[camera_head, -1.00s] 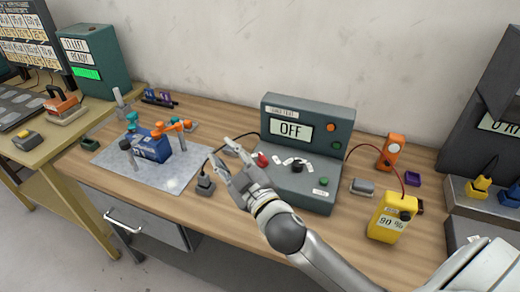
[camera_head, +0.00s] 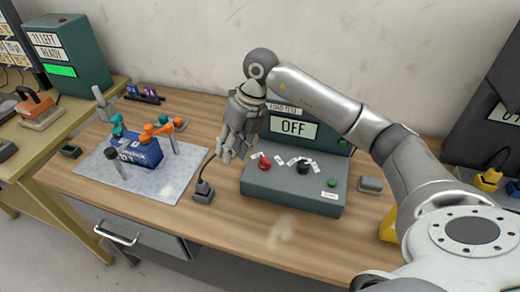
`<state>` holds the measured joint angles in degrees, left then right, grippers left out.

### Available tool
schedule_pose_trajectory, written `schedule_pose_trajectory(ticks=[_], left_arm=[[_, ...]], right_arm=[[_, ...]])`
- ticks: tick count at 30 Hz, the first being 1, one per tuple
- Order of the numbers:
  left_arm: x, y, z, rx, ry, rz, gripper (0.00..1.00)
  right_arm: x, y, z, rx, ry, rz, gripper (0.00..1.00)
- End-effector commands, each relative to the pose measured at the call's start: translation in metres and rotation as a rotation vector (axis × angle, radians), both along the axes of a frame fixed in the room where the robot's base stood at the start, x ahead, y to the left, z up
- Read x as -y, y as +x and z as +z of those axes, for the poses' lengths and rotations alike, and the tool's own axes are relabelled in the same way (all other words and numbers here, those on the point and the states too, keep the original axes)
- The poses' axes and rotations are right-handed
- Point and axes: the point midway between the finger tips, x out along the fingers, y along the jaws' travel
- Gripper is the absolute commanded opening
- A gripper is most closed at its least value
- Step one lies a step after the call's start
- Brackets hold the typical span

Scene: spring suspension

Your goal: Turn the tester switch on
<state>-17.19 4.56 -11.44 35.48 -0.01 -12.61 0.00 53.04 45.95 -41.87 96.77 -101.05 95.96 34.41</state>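The tester (camera_head: 290,190) is a dark grey-green box with a sloped front panel on the wooden bench. Its screen (camera_head: 293,127) reads OFF. A red switch (camera_head: 264,161) sits at the left of its panel, with a black knob (camera_head: 303,167) and a green button (camera_head: 332,183) further right. My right gripper (camera_head: 234,157) points down, just left of the tester's panel and the red switch. Its fingers look apart, with nothing between them. My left gripper is not in view.
A small dark plug (camera_head: 203,192) with a cable stands near the gripper. A grey block (camera_head: 370,185) lies right of the tester. The bench front is clear.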

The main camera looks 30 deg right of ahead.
Motion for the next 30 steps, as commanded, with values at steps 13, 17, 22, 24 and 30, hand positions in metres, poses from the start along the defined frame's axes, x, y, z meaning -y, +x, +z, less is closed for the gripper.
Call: schedule_pose_trajectory(ticks=[13,17,22,24,30], left_arm=[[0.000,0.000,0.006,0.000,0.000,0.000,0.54],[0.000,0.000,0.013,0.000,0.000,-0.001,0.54],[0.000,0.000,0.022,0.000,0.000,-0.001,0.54],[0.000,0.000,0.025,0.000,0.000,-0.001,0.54],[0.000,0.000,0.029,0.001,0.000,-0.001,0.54]], right_arm=[[0.100,-0.006,0.010,-0.103,-0.329,-0.154,0.36],[0.100,-0.007,-0.013,-0.105,-0.327,-0.153,0.36],[0.099,-0.007,-0.046,-0.103,-0.326,-0.153,0.36],[0.099,-0.007,-0.058,-0.102,-0.325,-0.152,0.36],[0.099,-0.006,-0.079,-0.099,-0.324,-0.151,0.36]])
